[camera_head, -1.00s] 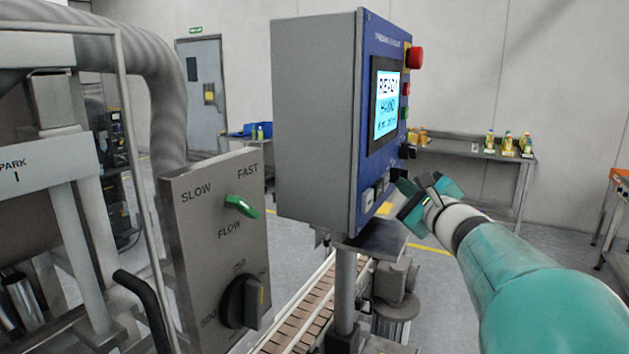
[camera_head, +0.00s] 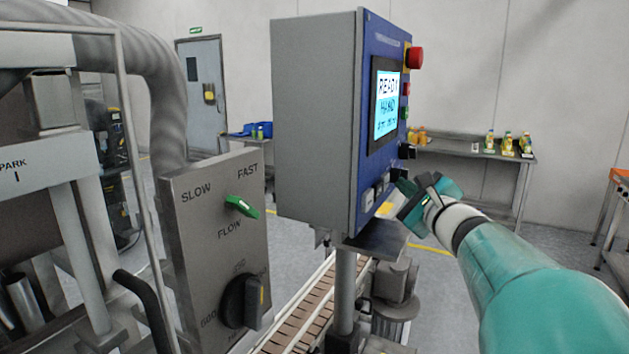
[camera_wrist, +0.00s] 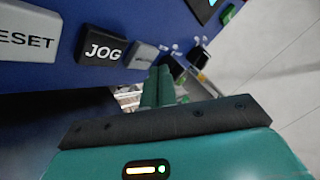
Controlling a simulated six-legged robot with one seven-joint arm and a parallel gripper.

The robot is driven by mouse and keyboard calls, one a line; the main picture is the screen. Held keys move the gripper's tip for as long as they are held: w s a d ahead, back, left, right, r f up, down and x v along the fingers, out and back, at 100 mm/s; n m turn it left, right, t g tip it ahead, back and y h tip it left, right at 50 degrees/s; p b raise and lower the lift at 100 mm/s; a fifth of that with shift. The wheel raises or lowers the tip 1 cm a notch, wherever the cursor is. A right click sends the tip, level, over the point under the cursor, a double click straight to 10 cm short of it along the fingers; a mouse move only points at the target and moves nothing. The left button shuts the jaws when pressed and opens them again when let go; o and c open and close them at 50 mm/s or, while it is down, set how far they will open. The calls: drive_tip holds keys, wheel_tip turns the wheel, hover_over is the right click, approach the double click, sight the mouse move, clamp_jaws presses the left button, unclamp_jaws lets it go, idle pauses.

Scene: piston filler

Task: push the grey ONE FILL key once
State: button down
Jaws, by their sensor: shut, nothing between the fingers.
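The blue control panel (camera_head: 382,150) shows the word READY on its screen (camera_head: 386,104). In the wrist view, a grey key (camera_wrist: 141,54) sits just right of the black JOG key (camera_wrist: 102,52); its label is too oblique to read. It appears to be the ONE FILL key. My gripper (camera_wrist: 160,70) is shut and empty, its fingertips close to the lower right of the grey key. I cannot tell whether they touch it. In the head view my gripper (camera_head: 401,184) is at the panel's lower right, and the grey key is hard to make out.
A pale RESET key (camera_wrist: 26,46) is left of JOG. Black knobs (camera_wrist: 200,56) lie right of the fingertips. A red mushroom button (camera_head: 416,57) tops the panel. A grey plate with a green FLOW lever (camera_head: 241,206) stands left.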

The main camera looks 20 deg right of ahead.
idle(0.3)
drive_tip(key=shift+w+a, duration=0.25)
drive_tip(key=shift+w, duration=0.1)
drive_tip(key=shift+w+a, duration=0.3)
drive_tip(key=shift+w, duration=0.05)
idle(0.8)
drive_tip(key=shift+d, duration=0.1)
drive_tip(key=shift+s+d, duration=0.45)
drive_tip(key=shift+s, duration=0.2)
drive_tip(key=shift+s+d, duration=0.1)
drive_tip(key=s+d, duration=0.1)
drive_tip(key=s, duration=0.1)
drive_tip(key=s+d, duration=0.1)
drive_tip(key=d, duration=0.1)
drive_tip(key=shift+s, duration=0.4)
drive_tip(key=shift+s+a, duration=0.1)
idle(0.7)
